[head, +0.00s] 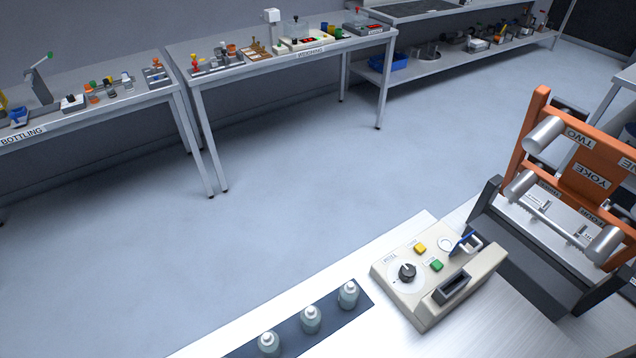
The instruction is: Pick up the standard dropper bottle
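No bottle in the head view carries a label that I can read as the standard dropper bottle. Three pale, capped bottles stand upright in a row on a dark mat (337,319) at the bottom: a right one (348,295), a middle one (311,320) and a left one (268,344). I cannot tell whether any of them is the standard one. Small bottles and parts also stand on the far benches, too small to identify. Neither of my grippers is in view.
A beige control box (395,285) with a dial and yellow and green buttons sits right of the mat. An orange yoke frame (540,115) stands at right. The bottling bench (60,124) and weighing bench (300,62) are across open floor (290,210).

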